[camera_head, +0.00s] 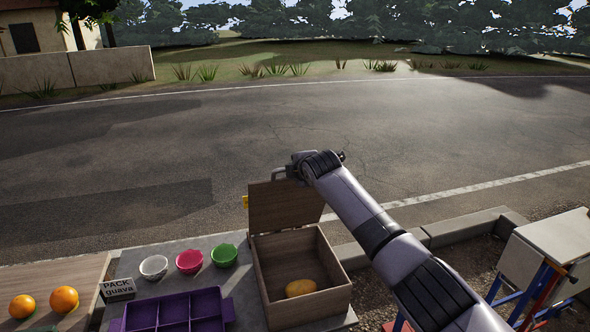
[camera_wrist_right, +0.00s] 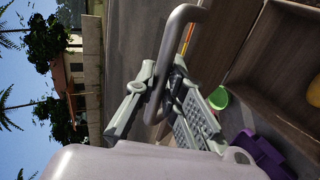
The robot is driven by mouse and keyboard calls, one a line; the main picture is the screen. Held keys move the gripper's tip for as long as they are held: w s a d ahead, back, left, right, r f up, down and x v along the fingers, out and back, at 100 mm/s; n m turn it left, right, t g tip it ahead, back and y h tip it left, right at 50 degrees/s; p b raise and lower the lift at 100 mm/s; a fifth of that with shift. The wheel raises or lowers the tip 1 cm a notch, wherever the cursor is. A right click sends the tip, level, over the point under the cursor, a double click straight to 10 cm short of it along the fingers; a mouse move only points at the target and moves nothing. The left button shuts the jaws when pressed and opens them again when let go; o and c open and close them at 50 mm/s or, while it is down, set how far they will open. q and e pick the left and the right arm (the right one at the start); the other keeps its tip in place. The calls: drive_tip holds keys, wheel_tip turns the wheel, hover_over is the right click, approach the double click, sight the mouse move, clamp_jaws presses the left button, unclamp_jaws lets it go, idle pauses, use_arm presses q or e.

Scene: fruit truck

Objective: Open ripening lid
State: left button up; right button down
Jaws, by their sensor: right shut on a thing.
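The wooden ripening box (camera_head: 310,306) stands on the grey counter, and its lid (camera_head: 284,207) is raised near upright at the far side. A yellow fruit (camera_head: 300,287) lies inside the open box. My right gripper (camera_wrist_right: 175,92) is shut on the lid's grey bar handle (camera_wrist_right: 185,18), with the bar between its fingers. In the head view the handle (camera_head: 279,173) shows at the lid's top edge, and my wrist covers most of the grip. My left gripper is not in view.
White (camera_head: 154,267), pink (camera_head: 189,261) and green (camera_head: 224,255) bowls stand left of the box. A purple divided tray (camera_head: 172,312), a "PACK guava" sign (camera_head: 118,289) and two orange fruits (camera_head: 64,299) are nearby. A folding table (camera_head: 553,238) stands at the right.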

drive_tip(key=c, duration=1.7)
unclamp_jaws()
drive_tip(key=shift+f, duration=0.1)
drive_tip(key=shift+o, duration=0.3)
drive_tip(key=v, duration=1.2)
drive_tip(key=shift+a, duration=0.1)
